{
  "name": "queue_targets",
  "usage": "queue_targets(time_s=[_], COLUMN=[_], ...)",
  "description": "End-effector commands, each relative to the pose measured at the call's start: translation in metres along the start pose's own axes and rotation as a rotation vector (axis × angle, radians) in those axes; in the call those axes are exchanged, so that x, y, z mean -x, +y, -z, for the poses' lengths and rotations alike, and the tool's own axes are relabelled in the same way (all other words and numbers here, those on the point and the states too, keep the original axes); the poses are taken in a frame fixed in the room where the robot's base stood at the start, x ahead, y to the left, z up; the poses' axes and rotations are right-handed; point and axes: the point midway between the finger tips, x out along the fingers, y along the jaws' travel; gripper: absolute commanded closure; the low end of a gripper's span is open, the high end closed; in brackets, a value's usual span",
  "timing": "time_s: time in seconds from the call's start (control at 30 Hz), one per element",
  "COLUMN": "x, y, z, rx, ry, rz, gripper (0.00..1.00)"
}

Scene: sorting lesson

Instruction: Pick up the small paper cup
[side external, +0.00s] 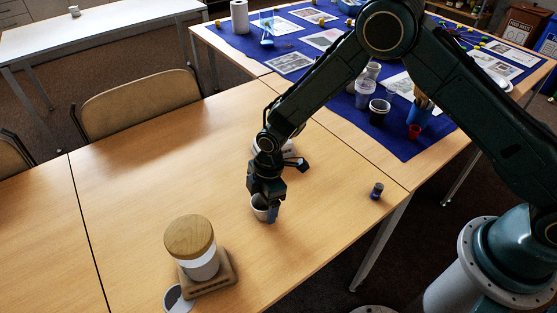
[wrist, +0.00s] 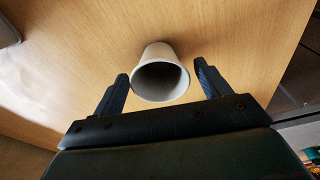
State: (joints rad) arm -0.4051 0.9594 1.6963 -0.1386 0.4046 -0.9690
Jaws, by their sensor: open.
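The small paper cup (side external: 259,203) is white and stands upright on the wooden table, directly under my gripper in the side view. In the wrist view the cup (wrist: 157,61) shows its open mouth and dark inside. My gripper (wrist: 162,82) is open, with one blue finger on each side of the cup's rim. The left finger is close to the rim; a small gap shows on the right. Whether either finger touches cannot be told. In the side view my gripper (side external: 268,216) points down and partly hides the cup.
A white jar with a wooden lid (side external: 189,236) stands on a brown base (side external: 221,281) at front left, beside a round white item (side external: 177,299). A small dark blue bottle (side external: 376,191) stands near the right edge. A blue cloth (side external: 350,125) holds papers and cups behind. Table left is clear.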

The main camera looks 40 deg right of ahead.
Motion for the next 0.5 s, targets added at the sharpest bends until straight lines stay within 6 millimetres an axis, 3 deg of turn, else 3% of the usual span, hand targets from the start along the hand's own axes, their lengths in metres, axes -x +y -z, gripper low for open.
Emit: queue_targets(time_s=[0.27,0.5], x=[0.0002,0.0003], y=[-0.0001,-0.0001], z=[-0.0001,-0.0001], rx=[0.0,0.0], ry=[0.0,0.0], rz=[0.0,0.001], gripper=[0.24,0.69])
